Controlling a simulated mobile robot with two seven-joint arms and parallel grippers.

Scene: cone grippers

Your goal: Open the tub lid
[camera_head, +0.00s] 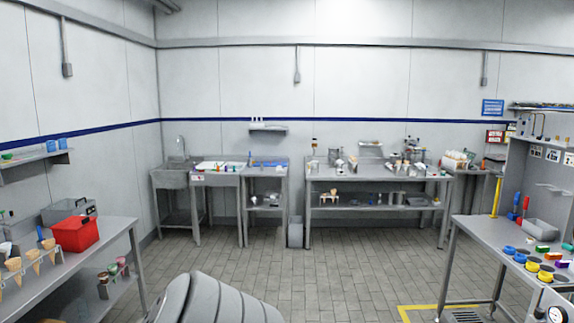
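No tub can be singled out for certain. A red box (75,233) stands on the left steel table, and its top looks closed, though the detail is too small to be sure. A grey box (60,212) with a dark handle or latch stands just behind it. An open-looking grey bin (541,229) sits on the right table. Neither of my grippers is in view, so their state and what they hold are hidden.
Cones in a holder (30,264) stand at the front of the left table (120,232). The right table (474,235) holds coloured rings and blocks. A sink (172,176) and workbenches line the back wall. The tiled floor (340,275) between them is clear.

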